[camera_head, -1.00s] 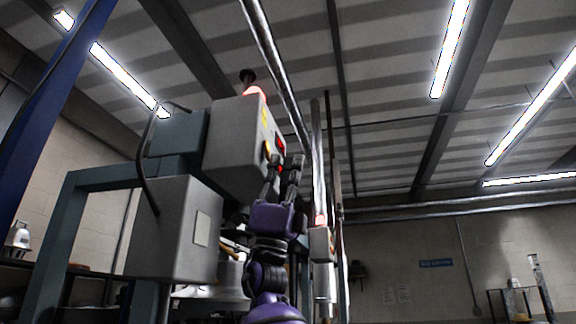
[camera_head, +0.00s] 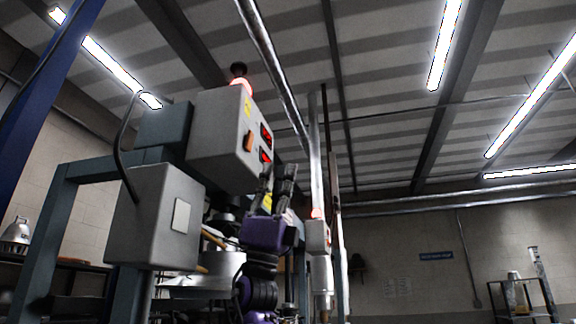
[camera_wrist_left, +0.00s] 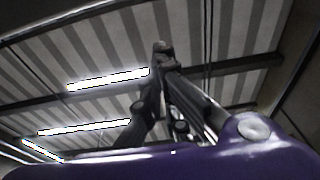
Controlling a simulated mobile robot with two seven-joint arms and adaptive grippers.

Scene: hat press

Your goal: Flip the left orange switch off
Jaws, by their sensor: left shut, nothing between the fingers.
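The orange switch (camera_head: 249,142) is on the front face of the grey control box (camera_head: 215,130) high on the press, left of two red displays (camera_head: 266,138). Whether it is on or off is too small to tell. My left gripper (camera_head: 279,172) points upward just below and to the right of the box's lower front corner, apart from the switch. It is shut and empty. Its fingers also show in the left wrist view (camera_wrist_left: 161,50), against the ceiling. Only one orange switch shows. My right gripper is in neither view.
A glowing red lamp (camera_head: 240,82) tops the control box. A lower grey box (camera_head: 158,215) with a cable hangs on the press frame. A vertical metal pipe (camera_head: 315,160) with a small box (camera_head: 317,235) stands just right of my left gripper.

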